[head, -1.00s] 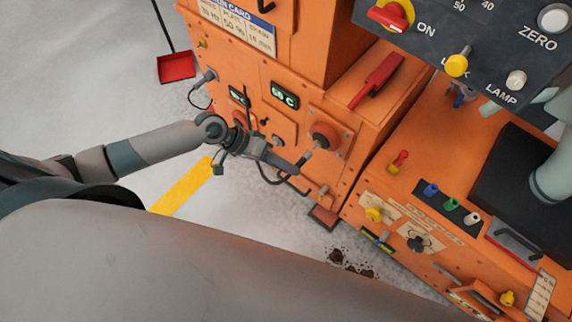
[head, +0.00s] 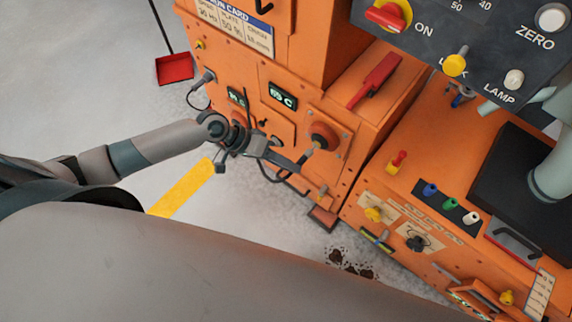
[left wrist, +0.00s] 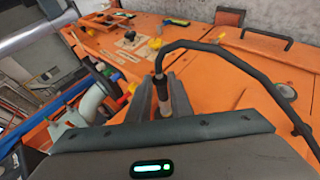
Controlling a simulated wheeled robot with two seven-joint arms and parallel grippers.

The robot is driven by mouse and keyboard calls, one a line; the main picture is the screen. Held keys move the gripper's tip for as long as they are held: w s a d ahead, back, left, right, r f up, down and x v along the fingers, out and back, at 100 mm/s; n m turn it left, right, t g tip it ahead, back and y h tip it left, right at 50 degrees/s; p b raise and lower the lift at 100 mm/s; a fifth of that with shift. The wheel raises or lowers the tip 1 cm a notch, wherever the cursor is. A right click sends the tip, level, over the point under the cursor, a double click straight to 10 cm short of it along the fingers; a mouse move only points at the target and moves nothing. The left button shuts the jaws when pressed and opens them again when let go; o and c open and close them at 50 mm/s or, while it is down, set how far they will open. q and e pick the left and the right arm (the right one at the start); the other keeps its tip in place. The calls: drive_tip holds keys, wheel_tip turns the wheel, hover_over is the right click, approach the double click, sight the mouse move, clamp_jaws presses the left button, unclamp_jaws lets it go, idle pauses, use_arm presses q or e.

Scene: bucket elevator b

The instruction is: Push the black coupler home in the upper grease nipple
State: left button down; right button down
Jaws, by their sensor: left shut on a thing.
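My left gripper (head: 296,165) is in front of the orange machine's lower front panel. It is shut on the black coupler (head: 308,153), whose tip points up and right at a red-brown round boss (head: 323,136). In the left wrist view the coupler (left wrist: 164,98) stands between the two fingers, and a black hose (left wrist: 225,52) bends away from its end to the right. The upper grease nipple cannot be made out. I cannot tell whether the coupler's tip touches it. My right gripper is not in view.
The orange machine (head: 365,135) has digital readouts (head: 283,97) beside the boss. A red-handled lever (head: 375,80) lies on its ledge. A control console (head: 430,235) with knobs stands to the right. A red dustpan (head: 174,69) and open floor are at the left.

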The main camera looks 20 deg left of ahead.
use_arm(q)
drive_tip(key=shift+w+d, duration=0.2)
drive_tip(key=shift+w, duration=0.3)
drive_tip(key=shift+w+d, duration=0.15)
drive_tip(key=shift+w, duration=0.3)
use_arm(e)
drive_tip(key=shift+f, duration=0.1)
use_arm(q)
drive_tip(key=c, duration=1.5)
unclamp_jaws()
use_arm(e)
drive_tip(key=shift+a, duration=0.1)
use_arm(q)
drive_tip(key=b+v, duration=0.2)
drive_tip(key=v, duration=1.5)
drive_tip(key=shift+a+r, duration=0.1)
drive_tip(key=shift+a, duration=0.1)
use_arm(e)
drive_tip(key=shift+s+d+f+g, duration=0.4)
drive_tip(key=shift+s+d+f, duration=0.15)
